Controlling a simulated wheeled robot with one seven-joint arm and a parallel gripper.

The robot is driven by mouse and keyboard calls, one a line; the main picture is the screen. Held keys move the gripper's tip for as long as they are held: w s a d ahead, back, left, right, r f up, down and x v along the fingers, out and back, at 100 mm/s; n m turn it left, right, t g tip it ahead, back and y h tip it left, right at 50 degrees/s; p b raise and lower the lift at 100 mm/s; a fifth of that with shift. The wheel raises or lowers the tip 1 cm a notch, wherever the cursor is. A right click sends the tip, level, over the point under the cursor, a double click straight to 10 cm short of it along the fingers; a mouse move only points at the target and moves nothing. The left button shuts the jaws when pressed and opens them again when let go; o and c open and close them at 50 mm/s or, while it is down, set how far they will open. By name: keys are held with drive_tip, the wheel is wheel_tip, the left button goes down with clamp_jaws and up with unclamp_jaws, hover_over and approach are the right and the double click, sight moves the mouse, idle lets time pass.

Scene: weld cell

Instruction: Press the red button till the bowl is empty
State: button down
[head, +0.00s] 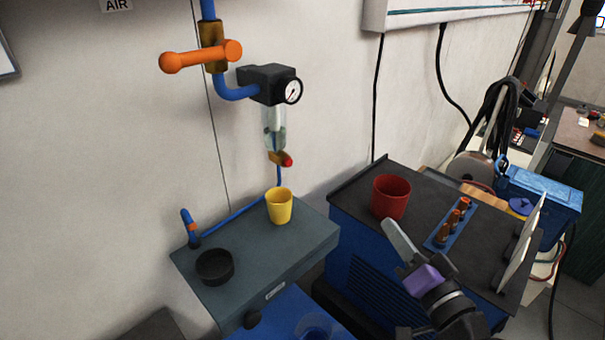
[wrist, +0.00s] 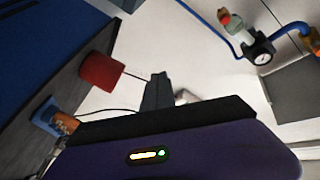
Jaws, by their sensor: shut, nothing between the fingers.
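The clear bowl (head: 273,128) hangs under the black regulator with a round gauge (head: 291,91) on the wall. Something greenish shows inside it; the liquid level is too small to tell. The red button (head: 287,161) is on the brass fitting at the bowl's lower end. A yellow cup (head: 279,206) stands upright on the grey cabinet top below the bowl. In the wrist view the red button (wrist: 225,17) and bowl (wrist: 235,27) are at the upper right. My gripper (head: 391,229) is shut and empty, right of the button and apart from it; its fingers (wrist: 157,88) show in the wrist view.
A red cup (head: 391,196) and a blue rack (head: 450,224) with orange-topped items stand on the dark bench beside my gripper. A black round dish (head: 215,266) and upright blue hose end (head: 190,228) are left of the yellow cup. An orange valve handle (head: 200,56) sticks out above.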

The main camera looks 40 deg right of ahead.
sight(290, 164)
drive_tip(key=w+d+r+m+t+y, duration=0.2)
drive_tip(key=w+r+m+t+y, duration=0.15)
drive_tip(key=r, duration=0.25)
drive_tip(key=a+y, duration=0.6)
drive_tip(key=a, duration=0.1)
drive_tip(key=shift+w+r, duration=0.2)
drive_tip(key=shift+n+g, duration=0.25)
drive_tip(key=w+p, duration=0.1)
drive_tip(key=w, duration=0.3)
drive_tip(key=w+r+p, duration=0.1)
drive_tip(key=w, duration=0.3)
drive_tip(key=w+a+p, duration=0.1)
drive_tip(key=w+p, duration=0.1)
drive_tip(key=w, duration=0.2)
drive_tip(key=shift+w+r, duration=0.35)
drive_tip(key=shift+w+a, duration=0.1)
drive_tip(key=shift+w, duration=0.5)
